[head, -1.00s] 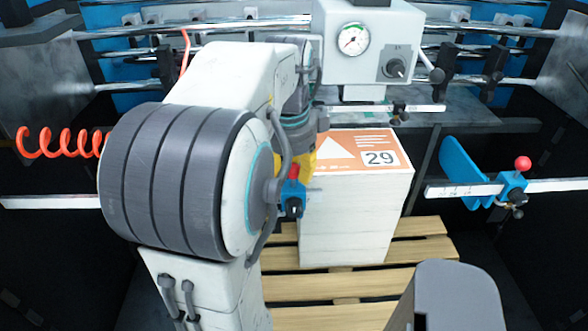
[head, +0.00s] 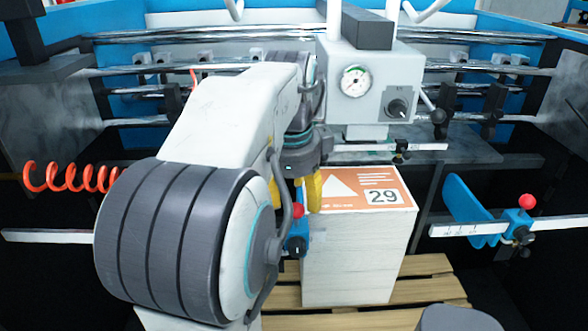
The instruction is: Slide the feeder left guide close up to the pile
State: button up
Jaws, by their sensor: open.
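The pile (head: 353,250) of paper stands on the pallet, its orange and white top sheet marked 29. The feeder left guide shows as a small blue clamp (head: 296,244) with a red knob (head: 298,211), right by the pile's left side. Whether its plate touches the pile cannot be seen, as my arm hides most of it. My gripper (head: 295,198) points down with yellow fingers apart, one on each side just above the red knob. It looks empty.
The right guide, a blue plate (head: 472,210) with a red-knobbed clamp on a white scaled rail (head: 468,229), stands apart from the pile. The feeder head with a gauge (head: 354,81) hangs just behind the pile. A coiled orange hose (head: 70,178) is at the left. The wooden pallet (head: 420,266) lies below.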

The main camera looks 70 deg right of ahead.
notch_tip(320, 180, up, 7)
jog(key=a, duration=0.1)
jog(key=shift+a+r, duration=0.2)
jog(key=shift+a, duration=0.05)
dwell(0.8)
